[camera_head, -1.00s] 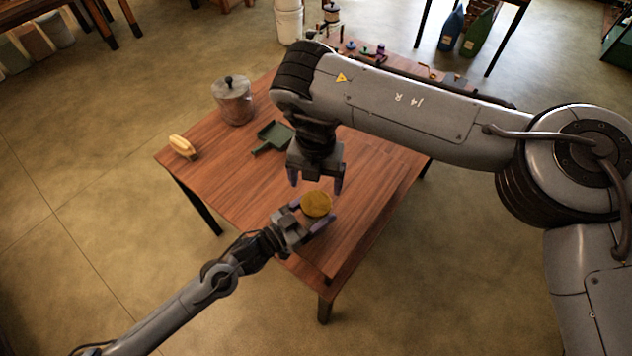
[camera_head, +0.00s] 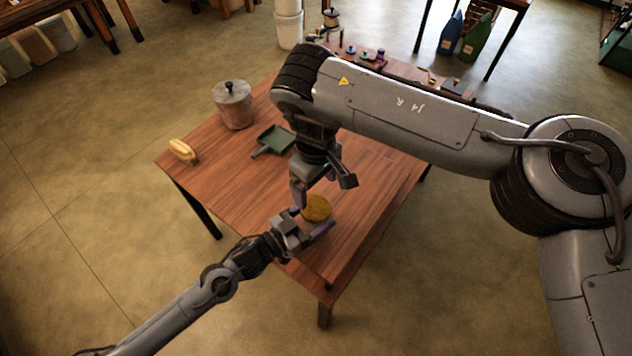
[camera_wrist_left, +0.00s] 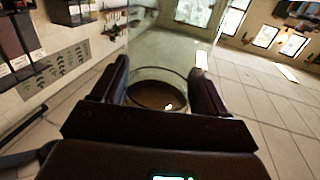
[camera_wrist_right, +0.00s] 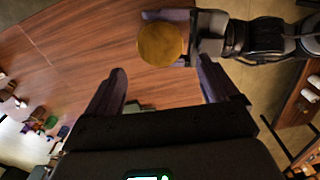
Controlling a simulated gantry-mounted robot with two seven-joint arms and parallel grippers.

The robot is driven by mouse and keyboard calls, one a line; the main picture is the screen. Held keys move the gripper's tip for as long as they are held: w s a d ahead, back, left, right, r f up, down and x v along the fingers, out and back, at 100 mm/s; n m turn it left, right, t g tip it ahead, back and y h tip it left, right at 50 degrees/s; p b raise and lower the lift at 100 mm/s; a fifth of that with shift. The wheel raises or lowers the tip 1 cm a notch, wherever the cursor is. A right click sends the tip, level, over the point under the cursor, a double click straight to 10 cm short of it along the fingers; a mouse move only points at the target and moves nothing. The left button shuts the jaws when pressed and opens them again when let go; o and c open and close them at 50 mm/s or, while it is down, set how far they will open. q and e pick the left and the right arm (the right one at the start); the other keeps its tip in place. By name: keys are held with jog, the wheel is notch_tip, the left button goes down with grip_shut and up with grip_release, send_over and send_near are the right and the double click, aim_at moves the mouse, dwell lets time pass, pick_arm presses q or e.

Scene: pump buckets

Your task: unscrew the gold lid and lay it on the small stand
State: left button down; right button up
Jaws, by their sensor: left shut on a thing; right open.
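The gold lid (camera_head: 317,208) is a round disc on top of a clear glass jar (camera_wrist_left: 158,92), facing up. It also shows in the right wrist view (camera_wrist_right: 162,43). My left gripper (camera_head: 313,222) is shut on the jar, one finger on each side, near the table's front edge. My right gripper (camera_head: 322,190) is open and empty just above and behind the lid, its two fingers spread. In the right wrist view the lid lies beyond the fingertips, apart from them. I cannot make out the small stand; my right arm hides part of the table.
On the wooden table (camera_head: 225,170) stand a lidded metal pot (camera_head: 233,107), a green dustpan (camera_head: 272,142) and a pale brush (camera_head: 182,150). Bare wood lies left of my grippers. A bench with small coloured items (camera_head: 365,53) stands behind.

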aim_at(316, 207)
jog(key=m, duration=0.2)
jog(key=shift+m, duration=0.4)
jog(key=shift+f, duration=0.15)
jog(key=shift+m, duration=0.3)
jog(key=shift+f, duration=3.85)
